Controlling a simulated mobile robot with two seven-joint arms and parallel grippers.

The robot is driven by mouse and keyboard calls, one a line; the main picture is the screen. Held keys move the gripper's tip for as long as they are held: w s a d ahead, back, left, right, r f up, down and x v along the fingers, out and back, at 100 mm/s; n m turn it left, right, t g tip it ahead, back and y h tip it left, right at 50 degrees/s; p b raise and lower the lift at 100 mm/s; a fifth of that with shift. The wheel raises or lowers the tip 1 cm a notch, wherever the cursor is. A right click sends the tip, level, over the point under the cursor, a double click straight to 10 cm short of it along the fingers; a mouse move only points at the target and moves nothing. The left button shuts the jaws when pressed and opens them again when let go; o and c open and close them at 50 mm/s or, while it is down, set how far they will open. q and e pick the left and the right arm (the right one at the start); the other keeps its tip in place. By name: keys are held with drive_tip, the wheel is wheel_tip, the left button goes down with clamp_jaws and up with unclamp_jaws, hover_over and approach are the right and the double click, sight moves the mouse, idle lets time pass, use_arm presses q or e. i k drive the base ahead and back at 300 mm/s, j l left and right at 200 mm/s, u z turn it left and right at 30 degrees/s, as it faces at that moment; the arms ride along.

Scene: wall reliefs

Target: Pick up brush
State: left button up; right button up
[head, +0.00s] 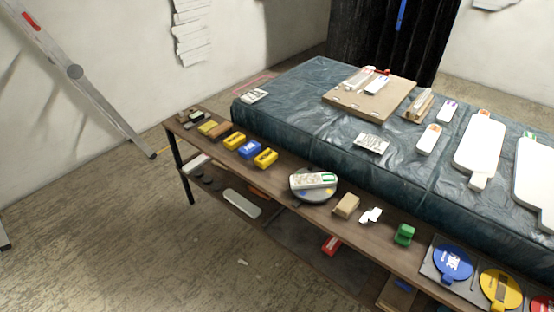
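I cannot pick out a brush for certain. A tan block-shaped thing (346,205) on the narrow brown shelf bench (285,205) may be one, but no bristles show. Another small tan and white thing (419,106) lies on the big plastic-covered block, and it is too small to tell what it is. Neither of my grippers is in view.
The plastic-covered block (300,85) stands behind the bench and carries a wooden board (350,104) and white trowel-like tools (479,143). The bench holds yellow and blue boxes (249,149), a round dish (314,193) and coloured lids (453,262). The floor (130,230) at left front is mostly clear.

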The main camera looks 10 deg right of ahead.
sight(218, 133)
drive_tip(key=i+j+z, duration=0.15)
drive_tip(key=z, duration=0.65)
drive_tip(key=i+j+z, duration=0.2)
drive_tip(key=j+z, duration=0.2)
drive_tip(key=i+j+z, duration=0.2)
drive_tip(key=j, duration=0.2)
drive_tip(key=i+j+z, duration=0.1)
drive_tip(key=j, duration=0.5)
drive_tip(key=i+j+z, duration=0.1)
drive_tip(key=j, duration=0.5)
drive_tip(key=j+z, duration=0.1)
drive_tip(key=j, duration=0.55)
drive_tip(key=i+j, duration=0.7)
drive_tip(key=j, duration=0.25)
